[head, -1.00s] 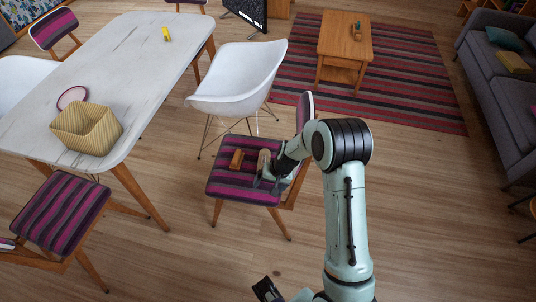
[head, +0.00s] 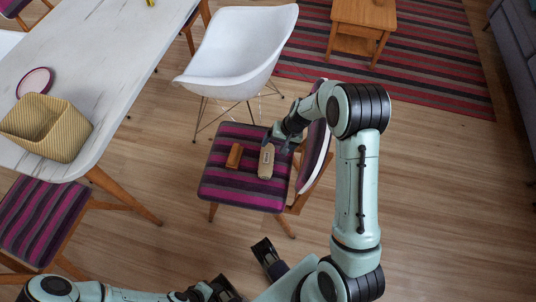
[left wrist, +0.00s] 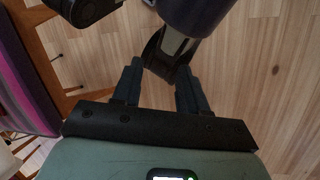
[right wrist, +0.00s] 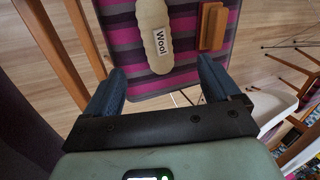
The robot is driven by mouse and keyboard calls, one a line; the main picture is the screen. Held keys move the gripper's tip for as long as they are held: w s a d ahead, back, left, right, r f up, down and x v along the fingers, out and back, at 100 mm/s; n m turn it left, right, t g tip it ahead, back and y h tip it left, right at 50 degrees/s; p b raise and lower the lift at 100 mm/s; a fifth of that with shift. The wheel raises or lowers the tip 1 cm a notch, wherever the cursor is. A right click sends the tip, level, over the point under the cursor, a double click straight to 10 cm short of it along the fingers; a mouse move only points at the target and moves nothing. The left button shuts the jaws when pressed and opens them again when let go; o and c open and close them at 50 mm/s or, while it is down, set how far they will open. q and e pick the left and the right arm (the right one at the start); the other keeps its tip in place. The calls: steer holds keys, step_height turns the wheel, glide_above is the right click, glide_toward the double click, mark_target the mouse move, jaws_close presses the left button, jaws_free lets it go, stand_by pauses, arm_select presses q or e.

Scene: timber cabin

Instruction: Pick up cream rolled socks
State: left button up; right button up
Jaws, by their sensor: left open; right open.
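The cream rolled socks (head: 266,162) lie on the striped seat of a chair (head: 232,192). In the right wrist view the socks (right wrist: 154,32) are a long cream shape with a white "Wool" label. My right gripper (head: 277,142) is open and empty, close to the far end of the socks. In the right wrist view the near end of the socks appears between the fingers of that gripper (right wrist: 160,70); I cannot tell how high it is above them. My left gripper (left wrist: 157,76) is open and empty over the floor, near my own body.
A brown wooden block (head: 235,156) lies left of the socks on the seat. The chair's backrest (head: 314,155) rises at the right, close to my right arm. A white chair (head: 240,50) stands behind. The marble table (head: 105,60) with a yellow basket (head: 68,135) is left.

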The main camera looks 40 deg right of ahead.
mark_target(268, 159)
steer(key=b+x, duration=0.2)
steer(key=x, duration=0.7)
steer(key=shift+s+f, duration=0.15)
steer(key=shift+f, duration=0.05)
steer(key=shift+d+b+x, duration=0.15)
steer(key=shift+b+x, duration=0.15)
steer(key=shift+x, duration=1.05)
steer(key=shift+d+b+x, duration=0.15)
steer(key=shift+b+x, duration=0.1)
steer(key=shift+x, duration=1.1)
arm_select(q)
steer(key=f, duration=0.1)
steer(key=w+f, duration=0.1)
steer(key=f, duration=0.1)
steer(key=shift+w+a+f+t, duration=0.1)
steer(key=shift+w+f+t, duration=0.15)
steer(key=shift+f+t, duration=0.05)
arm_select(e)
steer(key=c, duration=1.2)
